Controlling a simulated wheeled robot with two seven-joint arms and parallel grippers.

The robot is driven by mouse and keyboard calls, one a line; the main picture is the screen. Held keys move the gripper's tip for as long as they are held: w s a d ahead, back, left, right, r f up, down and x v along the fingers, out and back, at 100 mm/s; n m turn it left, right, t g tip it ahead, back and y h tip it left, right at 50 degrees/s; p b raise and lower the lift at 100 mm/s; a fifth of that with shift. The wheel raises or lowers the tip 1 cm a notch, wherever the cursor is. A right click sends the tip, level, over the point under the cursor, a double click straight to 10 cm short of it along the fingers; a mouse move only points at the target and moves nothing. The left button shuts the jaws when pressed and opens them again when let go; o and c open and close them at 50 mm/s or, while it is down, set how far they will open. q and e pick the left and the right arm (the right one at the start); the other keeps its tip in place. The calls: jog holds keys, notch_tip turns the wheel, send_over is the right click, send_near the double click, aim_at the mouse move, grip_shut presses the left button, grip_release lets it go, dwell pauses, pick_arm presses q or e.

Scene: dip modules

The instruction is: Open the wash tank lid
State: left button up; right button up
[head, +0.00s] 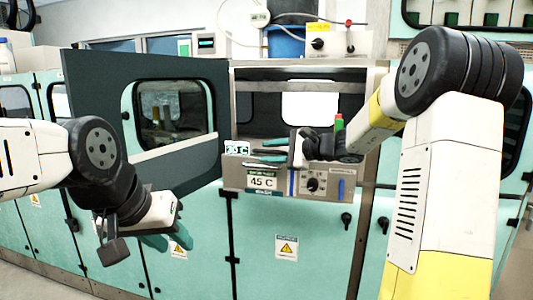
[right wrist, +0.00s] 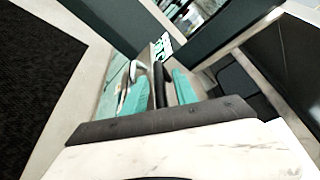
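The wash tank's grey control front (head: 325,187), with a "45 C" label, stands in the middle of the head view. My right gripper (head: 268,150) is at its top edge, fingers pointing left and apart. In the right wrist view a dark bar (right wrist: 160,85) shows between the teal fingers; I cannot tell whether they touch it. The tank's lid is not clearly distinguishable behind the gripper and arm. My left gripper (head: 167,241) hangs low at the left, empty, fingers apart, clear of the tank.
A large dark door (head: 90,85) with a window stands swung out left of the tank bay. Teal cabinets (head: 285,240) with black knobs lie below. A blue bucket (head: 285,42) and a control box (head: 338,43) stand on top.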

grip_shut()
dwell(1.3)
